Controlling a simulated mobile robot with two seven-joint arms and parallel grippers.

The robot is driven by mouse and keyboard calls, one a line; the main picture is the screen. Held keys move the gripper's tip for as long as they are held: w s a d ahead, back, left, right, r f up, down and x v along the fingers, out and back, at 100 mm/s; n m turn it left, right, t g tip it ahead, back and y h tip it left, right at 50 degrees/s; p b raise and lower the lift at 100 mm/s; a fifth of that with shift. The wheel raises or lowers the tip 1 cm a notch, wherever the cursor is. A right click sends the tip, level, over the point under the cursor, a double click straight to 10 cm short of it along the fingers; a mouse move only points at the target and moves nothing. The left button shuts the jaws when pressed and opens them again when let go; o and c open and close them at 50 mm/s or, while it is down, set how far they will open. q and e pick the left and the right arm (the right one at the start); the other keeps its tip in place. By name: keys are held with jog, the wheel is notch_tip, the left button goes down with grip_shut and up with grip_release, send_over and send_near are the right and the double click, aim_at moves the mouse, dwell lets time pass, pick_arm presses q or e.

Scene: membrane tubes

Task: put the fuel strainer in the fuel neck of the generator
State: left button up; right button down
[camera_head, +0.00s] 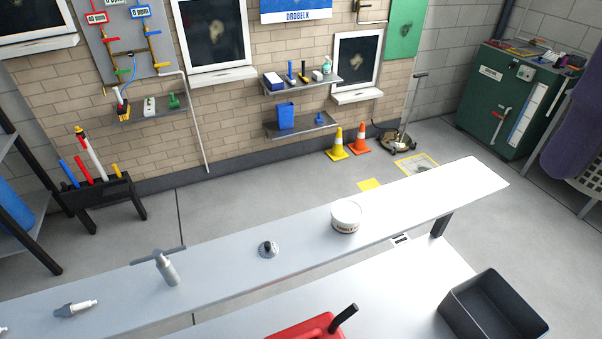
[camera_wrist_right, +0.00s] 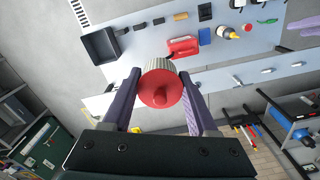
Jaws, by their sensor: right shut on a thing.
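In the right wrist view my right gripper (camera_wrist_right: 160,76) is shut on a round piece with a red end, a small red knob and a pale ribbed side (camera_wrist_right: 161,88), which looks like the fuel strainer. One finger lies on each side of it, and it is held above the floor and benches. Its far end is hidden. No generator or fuel neck can be clearly made out in either view. A red object with a black handle (camera_head: 307,326) is cut off at the bottom of the head view; it may be the red box (camera_wrist_right: 183,47) in the wrist view.
The narrow bench holds a white tub (camera_head: 347,217), a small dark-knobbed piece (camera_head: 268,249), a grey T-handled tool (camera_head: 167,272) and a grey tapered piece (camera_head: 75,308). A black open bin (camera_head: 492,309) is at lower right.

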pick_arm(q)
jog(key=f+b, duration=3.2)
jog(key=f, duration=0.1)
jog(key=s+f+b, duration=0.1)
jog(key=f+b, duration=1.5)
jog(key=f, duration=0.1)
jog(key=shift+f, duration=0.2)
pick_arm(e)
jog(key=shift+m, duration=0.7)
jog(key=a+f, duration=0.1)
jog(key=f, duration=2.1)
jog(key=w+a+f, duration=0.1)
jog(key=f, duration=2.1)
jog(key=a+f, duration=0.1)
jog(key=f, duration=2.1)
jog(key=shift+w+a+f, duration=0.25)
jog(key=shift+w+a, duration=0.05)
jog(key=shift+a, duration=0.05)
pick_arm(q)
jog(key=shift+a+f+b, duration=0.1)
jog(key=shift+f+b, duration=0.6)
pick_arm(e)
notch_tip(320, 180, down, 5)
jog(key=shift+c, duration=0.9)
grip_release()
